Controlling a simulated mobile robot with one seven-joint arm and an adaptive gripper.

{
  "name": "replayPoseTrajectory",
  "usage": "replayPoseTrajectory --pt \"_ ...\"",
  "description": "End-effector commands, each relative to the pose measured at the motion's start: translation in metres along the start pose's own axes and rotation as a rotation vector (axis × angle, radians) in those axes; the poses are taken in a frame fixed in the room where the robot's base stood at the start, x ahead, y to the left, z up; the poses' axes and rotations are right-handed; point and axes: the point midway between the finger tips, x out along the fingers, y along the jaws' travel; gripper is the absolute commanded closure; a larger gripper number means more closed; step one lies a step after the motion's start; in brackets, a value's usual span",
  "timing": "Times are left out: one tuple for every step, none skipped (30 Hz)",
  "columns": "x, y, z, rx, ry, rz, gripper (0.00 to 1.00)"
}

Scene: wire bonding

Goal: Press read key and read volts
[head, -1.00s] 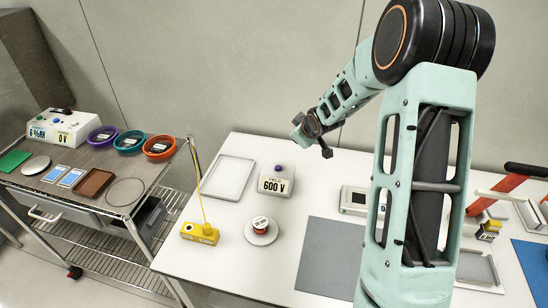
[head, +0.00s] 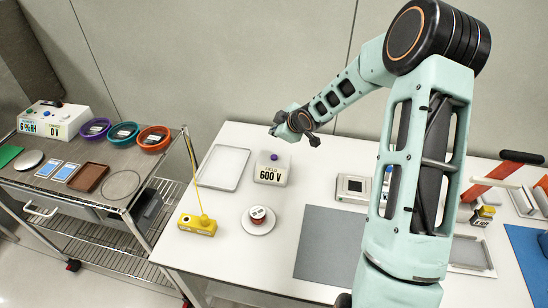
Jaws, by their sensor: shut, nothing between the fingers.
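The small white meter (head: 271,172) on the white table shows "600 V" on its front label. A purple-blue round key (head: 274,157) sits on its top. My gripper (head: 296,128) is shut and empty. In the picture it shows just above and right of the meter, apart from the key; its exact height is hard to tell.
A grey tray (head: 224,168) lies left of the meter. A yellow block with a wire arm (head: 197,225) and a spool on a white dish (head: 258,221) stand in front. A grey mat (head: 325,245) and a white device (head: 352,189) are to the right. My arm hides part of the table.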

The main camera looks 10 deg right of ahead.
Motion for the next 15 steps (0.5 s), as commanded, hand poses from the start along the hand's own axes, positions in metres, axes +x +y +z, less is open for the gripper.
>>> replayPoseTrajectory --pt "0.005 -0.004 0.004 0.000 0.000 -0.001 1.00" --pt "0.007 -0.006 0.005 0.000 0.000 -0.001 1.00" --pt "0.011 -0.008 0.008 0.000 0.000 -0.001 1.00" --pt "0.013 -0.010 0.010 0.000 0.000 -0.001 1.00" --pt "0.016 -0.012 0.011 0.000 0.000 -0.001 1.00" --pt "0.019 -0.014 0.014 0.001 0.000 -0.001 1.00" --pt "0.022 -0.017 0.016 0.000 0.000 -0.001 1.00" --pt "0.025 -0.019 0.018 0.000 0.000 -0.001 1.00" --pt "0.029 -0.021 0.021 0.000 0.000 -0.001 1.00" --pt "0.032 -0.024 0.023 0.000 0.000 0.000 1.00" --pt "0.035 -0.026 0.025 0.000 0.000 0.000 1.00" --pt "0.039 -0.029 0.028 0.000 0.000 0.000 1.00" --pt "0.042 -0.031 0.030 0.000 0.000 0.000 1.00" --pt "0.044 -0.033 0.032 0.000 0.000 0.000 1.00" --pt "0.048 -0.035 0.034 0.000 0.000 0.000 1.00"
